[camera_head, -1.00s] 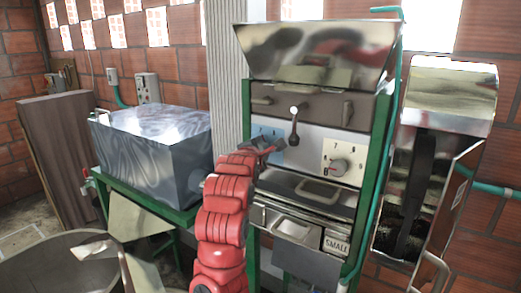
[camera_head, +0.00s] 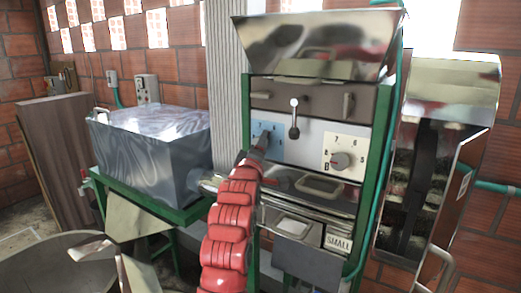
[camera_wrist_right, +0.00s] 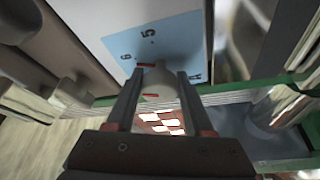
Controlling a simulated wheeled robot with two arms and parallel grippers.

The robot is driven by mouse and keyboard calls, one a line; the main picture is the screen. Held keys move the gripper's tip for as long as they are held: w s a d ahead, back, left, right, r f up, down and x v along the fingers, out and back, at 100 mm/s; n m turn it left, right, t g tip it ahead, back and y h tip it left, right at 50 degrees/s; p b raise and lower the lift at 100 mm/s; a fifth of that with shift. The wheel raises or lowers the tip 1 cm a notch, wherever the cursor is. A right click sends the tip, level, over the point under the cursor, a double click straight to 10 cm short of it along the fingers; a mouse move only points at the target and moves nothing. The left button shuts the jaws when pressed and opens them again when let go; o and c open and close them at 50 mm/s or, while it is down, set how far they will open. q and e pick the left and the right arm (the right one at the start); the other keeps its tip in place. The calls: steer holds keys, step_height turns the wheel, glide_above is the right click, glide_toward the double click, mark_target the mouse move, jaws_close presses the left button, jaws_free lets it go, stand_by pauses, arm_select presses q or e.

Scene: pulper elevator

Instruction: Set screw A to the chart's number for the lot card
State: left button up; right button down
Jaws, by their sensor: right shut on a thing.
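The machine's front panel (camera_head: 302,147) carries two dials. The left dial has a blue number plate (camera_head: 275,130), and its knob is hidden behind my gripper. The right dial has a cream plate with a grey knob (camera_head: 341,160) and a letter that looks like B. My right gripper (camera_head: 261,141) is at the blue dial. In the right wrist view its fingers (camera_wrist_right: 157,90) are closed around a pale knob (camera_wrist_right: 158,78) with red marks. Numbers such as 5 and 6 show on the blue plate (camera_wrist_right: 140,45). A card reading SMALL (camera_head: 337,243) is low on the machine.
A steel hopper (camera_head: 310,45) is above, and a tray (camera_head: 318,186) juts out below. A metal box (camera_head: 150,140) stands left, and a tall open elevator housing (camera_head: 420,200) stands right. No chart is readable.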

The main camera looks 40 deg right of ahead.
steer(key=shift+f+m+h+b, duration=0.2)
steer(key=shift+m+h+b, duration=0.15)
steer(key=shift+m, duration=0.35)
steer(key=shift+c, duration=1.6)
jaws_free()
steer(key=shift+r, duration=0.1)
steer(key=shift+a, duration=0.1)
steer(key=shift+s+a+b, duration=0.25)
steer(key=shift+b, duration=0.1)
steer(key=b+v, duration=0.6)
steer(key=v, duration=1)
steer(key=shift+s+a+f+b, duration=0.15)
steer(key=shift+f+b, duration=0.15)
steer(key=shift+b, duration=0.05)
